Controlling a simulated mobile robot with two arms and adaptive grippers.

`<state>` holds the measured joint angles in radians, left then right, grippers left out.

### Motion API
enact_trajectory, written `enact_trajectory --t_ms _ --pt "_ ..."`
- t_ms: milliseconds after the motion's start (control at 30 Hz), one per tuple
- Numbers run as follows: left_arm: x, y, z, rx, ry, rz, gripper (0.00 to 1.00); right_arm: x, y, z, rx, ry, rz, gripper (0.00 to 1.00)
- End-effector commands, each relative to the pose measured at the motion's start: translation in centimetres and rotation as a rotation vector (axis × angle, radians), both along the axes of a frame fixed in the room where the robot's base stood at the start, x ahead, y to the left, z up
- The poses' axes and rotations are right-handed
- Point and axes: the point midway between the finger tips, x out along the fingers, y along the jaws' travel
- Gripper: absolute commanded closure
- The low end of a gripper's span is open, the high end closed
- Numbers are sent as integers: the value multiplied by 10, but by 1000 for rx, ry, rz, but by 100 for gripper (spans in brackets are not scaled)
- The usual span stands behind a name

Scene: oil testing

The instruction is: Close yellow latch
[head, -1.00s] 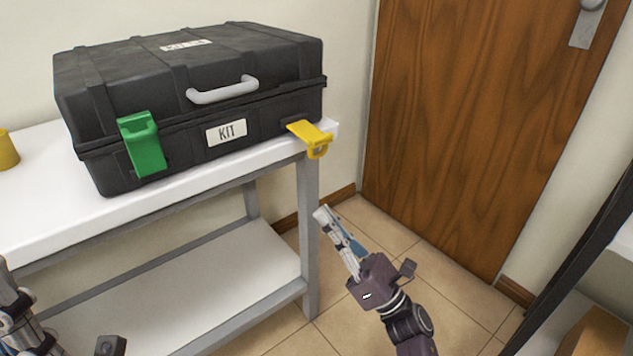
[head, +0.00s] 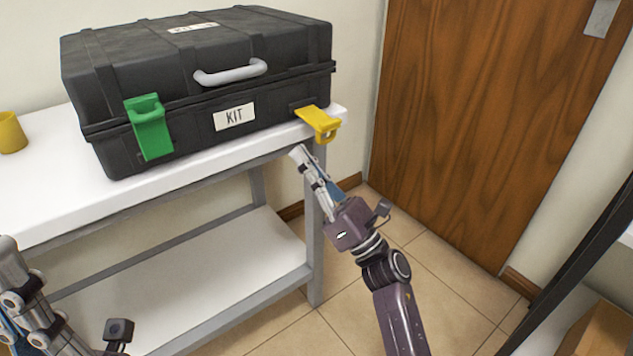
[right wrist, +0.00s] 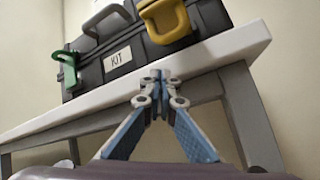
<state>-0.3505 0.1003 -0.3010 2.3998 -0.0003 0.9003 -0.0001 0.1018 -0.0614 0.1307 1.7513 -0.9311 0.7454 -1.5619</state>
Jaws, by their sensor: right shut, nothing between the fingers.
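The yellow latch (head: 319,122) sticks out open from the front right of the black kit case (head: 205,85). It also shows large in the right wrist view (right wrist: 166,20), above my fingertips.
The case stands on a white table (head: 40,200) with grey legs and a lower shelf (head: 190,285). A yellow cup (head: 11,133) stands at the far left. A wooden door (head: 480,120) is at the right. The floor right of the table is free.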

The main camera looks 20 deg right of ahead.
Motion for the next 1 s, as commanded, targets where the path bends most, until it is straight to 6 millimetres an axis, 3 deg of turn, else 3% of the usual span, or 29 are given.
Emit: enact_trajectory --t_ms 100,300,800,1000 --pt "0 0 -1 1 2 0 100 -10 -16 5 -6 3 -5 100" --pt "0 0 -1 1 2 0 100 -16 -25 12 -3 4 -4 100" --pt "2 0 0 3 8 1 100 -17 -26 13 -4 7 -4 100" --pt "21 -4 2 28 89 9 100 -17 -26 15 -9 19 -4 100"
